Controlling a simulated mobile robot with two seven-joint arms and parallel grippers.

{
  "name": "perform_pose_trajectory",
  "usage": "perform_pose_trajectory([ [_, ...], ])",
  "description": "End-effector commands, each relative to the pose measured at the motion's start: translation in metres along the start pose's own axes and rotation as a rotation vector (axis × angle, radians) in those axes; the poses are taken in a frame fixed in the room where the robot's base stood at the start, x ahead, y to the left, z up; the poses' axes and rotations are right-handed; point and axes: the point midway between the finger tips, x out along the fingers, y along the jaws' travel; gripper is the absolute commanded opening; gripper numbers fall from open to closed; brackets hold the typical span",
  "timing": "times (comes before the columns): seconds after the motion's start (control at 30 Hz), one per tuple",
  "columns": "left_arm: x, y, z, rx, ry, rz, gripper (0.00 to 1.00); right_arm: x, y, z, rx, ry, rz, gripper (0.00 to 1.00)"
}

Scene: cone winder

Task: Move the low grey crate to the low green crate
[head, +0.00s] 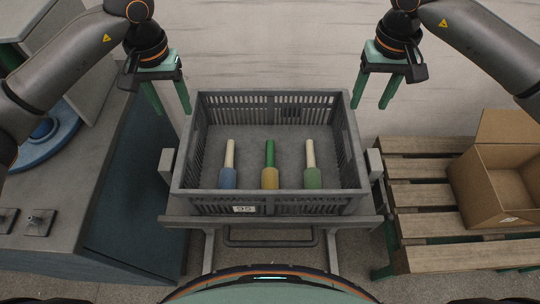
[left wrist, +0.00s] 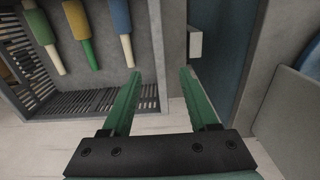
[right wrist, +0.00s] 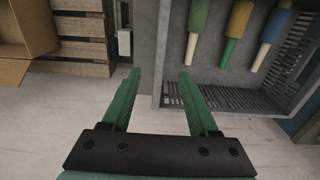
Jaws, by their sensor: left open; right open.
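The low grey crate (head: 269,207) sits on a grey stand in the middle of the head view, with slotted walls and a white label on its near side. Inside lie three yarn pieces, one blue (head: 228,178), one yellow (head: 270,179) and one green (head: 312,179). My left gripper (head: 170,112) is open and empty by the crate's far left corner, with the crate wall close to its fingers in the left wrist view. My right gripper (head: 372,107) is open and empty by the far right corner. No green crate shows in these frames.
A blue-sided grey machine cabinet (head: 125,215) stands close on the left. On the right, a slatted wooden pallet (head: 415,168) holds an open cardboard box (head: 510,185). The stand (head: 270,221) has upright side stops beside the crate. Pale floor is clear beyond it.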

Motion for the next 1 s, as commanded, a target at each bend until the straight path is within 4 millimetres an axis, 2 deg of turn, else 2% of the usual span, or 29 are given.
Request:
perform_pose_trajectory([
  [0.17, 0.003, 0.001, 0.0, -0.001, -0.001, 0.002, 0.6, 0.004, -0.001, 0.0, 0.001, -0.002, -0.002, 0.6],
  [0.27, 0.013, 0.001, 0.0, -0.002, -0.003, 0.003, 0.6, 0.013, -0.001, 0.001, 0.001, -0.005, -0.002, 0.6],
  [0.7, 0.093, 0.001, 0.001, -0.003, -0.005, 0.004, 0.6, 0.093, -0.001, 0.001, 0.003, -0.005, -0.003, 0.6],
  [0.9, 0.117, 0.002, 0.001, -0.002, -0.003, 0.005, 0.6, 0.117, -0.002, 0.001, 0.001, -0.004, -0.004, 0.6],
  [1.0, 0.123, 0.001, 0.0, -0.002, -0.001, 0.005, 0.6, 0.123, -0.002, 0.001, 0.002, -0.002, -0.004, 0.6],
])
